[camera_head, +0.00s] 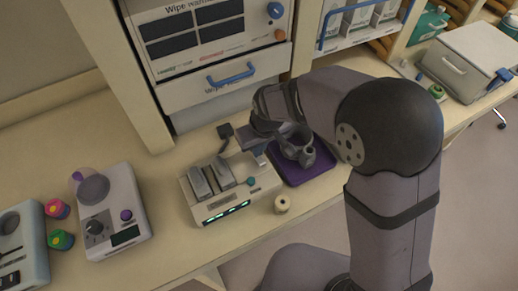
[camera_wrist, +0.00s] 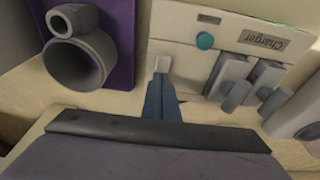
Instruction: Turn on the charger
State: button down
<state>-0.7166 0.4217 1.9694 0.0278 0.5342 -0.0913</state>
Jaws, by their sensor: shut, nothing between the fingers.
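The charger (camera_head: 215,209) is a cream box on the counter with grey packs (camera_head: 211,178) standing in its top and lit green bars on its front. It also shows in the wrist view, with its label (camera_wrist: 262,41) and a round teal button (camera_wrist: 205,41). A small pale piece (camera_wrist: 163,63) sits at its edge, right by my fingertips; I cannot tell whether they touch. My gripper (camera_wrist: 162,82) has its blue fingers together and empty, beside the charger's packs.
A purple tray (camera_head: 318,170) with a grey ring-shaped part (camera_head: 297,143) lies close right of the charger. A small cream spool (camera_head: 281,204) stands in front. A scale-like device (camera_head: 112,215) stands left. The warming cabinet (camera_head: 215,60) rises behind.

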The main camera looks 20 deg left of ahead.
aim_at(263, 163)
jog(key=shift+s+d+f, duration=0.25)
jog(key=shift+s, duration=0.05)
jog(key=shift+s+d, duration=0.5)
jog(key=shift+d, duration=0.05)
jog(key=shift+a+r, duration=0.1)
jog(key=shift+r, duration=0.1)
jog(key=shift+r+p, duration=0.6)
jog(key=shift+p, duration=0.1)
jog(key=r+p, duration=0.3)
jog(key=shift+s+d+r, duration=0.25)
jog(key=shift+d, duration=0.05)
jog(key=shift+r+b, duration=0.25)
jog(key=shift+b, duration=0.55)
notch_tip(263, 163, up, 8)
jog(key=s+d+b, duration=0.1)
jog(key=b, duration=0.1)
jog(key=shift+s+d+r, duration=0.2)
jog(key=shift+r, duration=0.05)
jog(key=shift+w+a+f+b, duration=0.1)
jog(key=shift+f+b, duration=0.05)
jog(key=shift+b, duration=0.3)
